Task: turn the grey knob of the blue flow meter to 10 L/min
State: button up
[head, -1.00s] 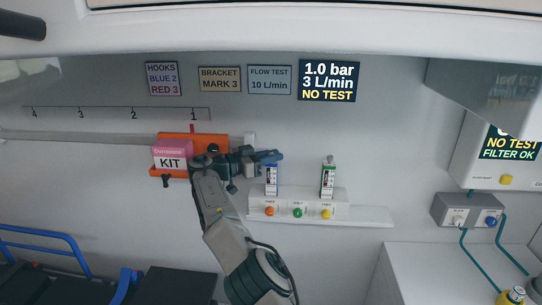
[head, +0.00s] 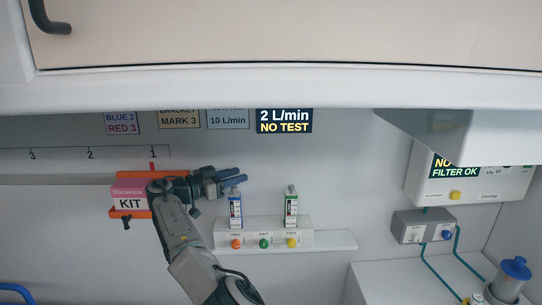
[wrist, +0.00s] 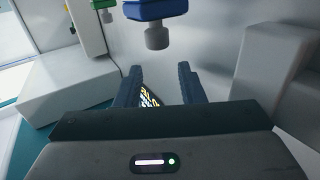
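The blue flow meter (head: 235,209) stands upright on a white block on the wall shelf. In the wrist view its blue part (wrist: 155,9) is at the top edge, with the grey knob (wrist: 157,37) pointing down in the picture. My gripper (head: 236,180) is level with the top of the meter in the head view, its fingers pointing right. In the wrist view my gripper (wrist: 160,75) is open, and the knob lies beyond the gap between its fingertips, not held. The wall display (head: 284,120) reads 2 L/min and NO TEST; its top is cut off.
A green flow meter (head: 291,209) stands right of the blue one. Orange, green and yellow knobs sit on the white block (head: 305,236) below. The pink KIT box (head: 129,197) on its orange bracket is left, close to my arm. An overhead cabinet (head: 300,85) hides the sign tops.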

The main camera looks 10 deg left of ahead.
jog(key=d+b, duration=0.1)
jog(key=b, duration=0.2)
jog(key=shift+d+f, duration=0.1)
jog(key=shift+f, duration=0.1)
jog(key=d+r+b, duration=0.6)
jog(key=d+b, duration=0.4)
jog(key=shift+d+r, duration=0.15)
jog(key=shift+r, duration=0.25)
